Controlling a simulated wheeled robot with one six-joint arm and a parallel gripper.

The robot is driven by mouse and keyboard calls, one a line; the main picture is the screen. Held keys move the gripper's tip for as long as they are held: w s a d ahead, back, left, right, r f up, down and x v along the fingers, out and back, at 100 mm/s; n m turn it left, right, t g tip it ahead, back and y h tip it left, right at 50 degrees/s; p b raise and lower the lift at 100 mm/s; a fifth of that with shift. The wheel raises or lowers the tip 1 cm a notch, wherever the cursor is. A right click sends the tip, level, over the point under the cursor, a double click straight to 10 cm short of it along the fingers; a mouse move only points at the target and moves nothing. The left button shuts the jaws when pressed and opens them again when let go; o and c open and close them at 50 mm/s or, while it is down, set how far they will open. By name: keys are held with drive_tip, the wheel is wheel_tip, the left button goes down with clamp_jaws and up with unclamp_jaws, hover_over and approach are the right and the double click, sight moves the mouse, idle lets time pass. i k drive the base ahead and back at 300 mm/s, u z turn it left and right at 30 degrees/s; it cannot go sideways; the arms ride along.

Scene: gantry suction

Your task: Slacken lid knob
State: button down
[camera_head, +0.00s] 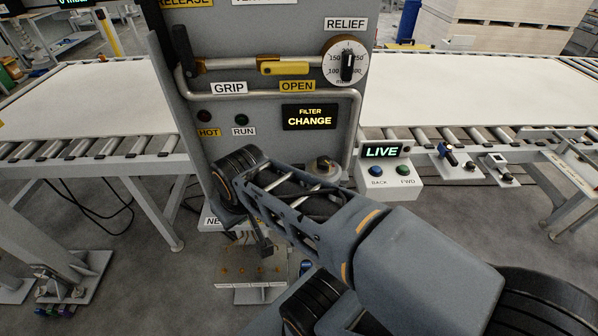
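A dark piece, seemingly part of my gripper (263,245), hangs below the wrist. The fingertips and anything between them cannot be made out.
A LIVE button box (389,175) stands at right. Conveyors (475,90) flank the panel. A small labelled plate (252,272) is below my wrist.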

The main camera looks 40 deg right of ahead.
sight(324, 163)
drive_tip(key=k, duration=0.6)
drive_tip(key=z, duration=1.05)
drive_tip(key=i, duration=0.4)
drive_tip(key=u, duration=0.3)
drive_tip(key=k, duration=0.4)
drive_tip(key=z, duration=0.35)
drive_tip(key=i, duration=0.3)
drive_tip(key=u, duration=0.35)
